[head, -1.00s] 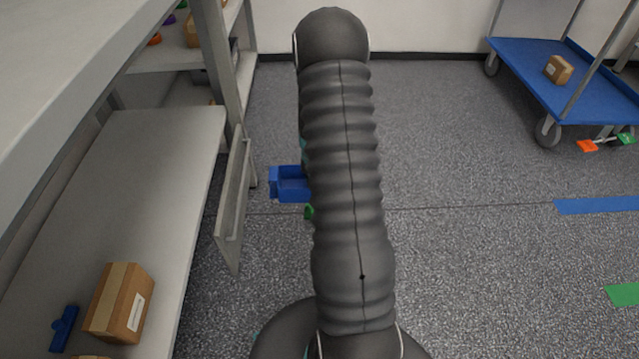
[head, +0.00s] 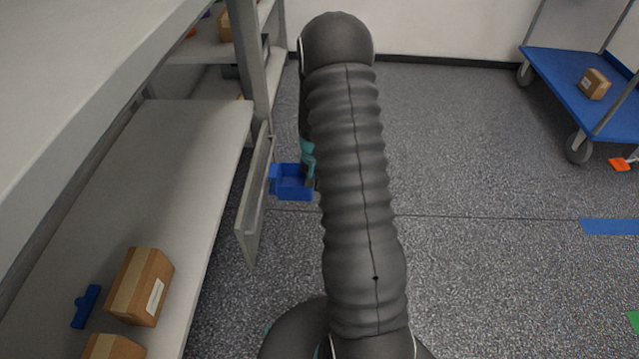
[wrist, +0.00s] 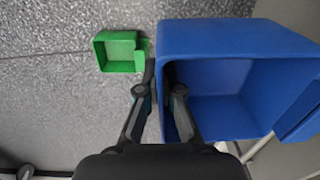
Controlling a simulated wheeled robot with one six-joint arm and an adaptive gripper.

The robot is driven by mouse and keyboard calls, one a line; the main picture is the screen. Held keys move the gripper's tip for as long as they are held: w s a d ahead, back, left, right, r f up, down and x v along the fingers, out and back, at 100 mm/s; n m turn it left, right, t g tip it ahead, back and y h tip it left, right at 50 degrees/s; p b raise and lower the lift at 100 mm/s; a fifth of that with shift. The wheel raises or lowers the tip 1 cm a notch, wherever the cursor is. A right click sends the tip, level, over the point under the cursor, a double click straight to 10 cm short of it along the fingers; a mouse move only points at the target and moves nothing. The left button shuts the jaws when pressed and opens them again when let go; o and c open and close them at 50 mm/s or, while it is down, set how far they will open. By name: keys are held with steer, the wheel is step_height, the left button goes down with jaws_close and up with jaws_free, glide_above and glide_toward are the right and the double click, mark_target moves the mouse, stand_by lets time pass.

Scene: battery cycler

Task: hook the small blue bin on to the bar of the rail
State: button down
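The small blue bin (head: 293,182) is in the air right of the grey rail (head: 255,205) on the shelf unit. In the head view its left end meets the rail's edge. I cannot tell whether they touch or whether the bin is hooked. In the wrist view the open-topped bin (wrist: 235,40) fills the upper right. My gripper (wrist: 163,75) has one finger outside the bin's near wall and one inside, pinching that wall. In the head view my arm hides most of the gripper.
A green bin (wrist: 120,52) lies on the floor below. Shelf boards (head: 150,165) with cardboard boxes (head: 140,287) and a small blue part (head: 86,306) are at the left. A blue cart (head: 565,90) stands at the back right. The floor between is open.

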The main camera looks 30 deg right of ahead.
mark_target(303, 183)
steer(key=shift+w+a, duration=0.45)
steer(key=shift+a, duration=0.2)
steer(key=shift+w+a, duration=0.4)
steer(key=shift+a, duration=0.2)
steer(key=shift+f+b, duration=0.75)
steer(key=shift+f, duration=0.45)
steer(key=c, duration=1.2)
jaws_free()
steer(key=shift+c, duration=0.2)
step_height(303, 183, up, 12)
steer(key=shift+s, duration=0.1)
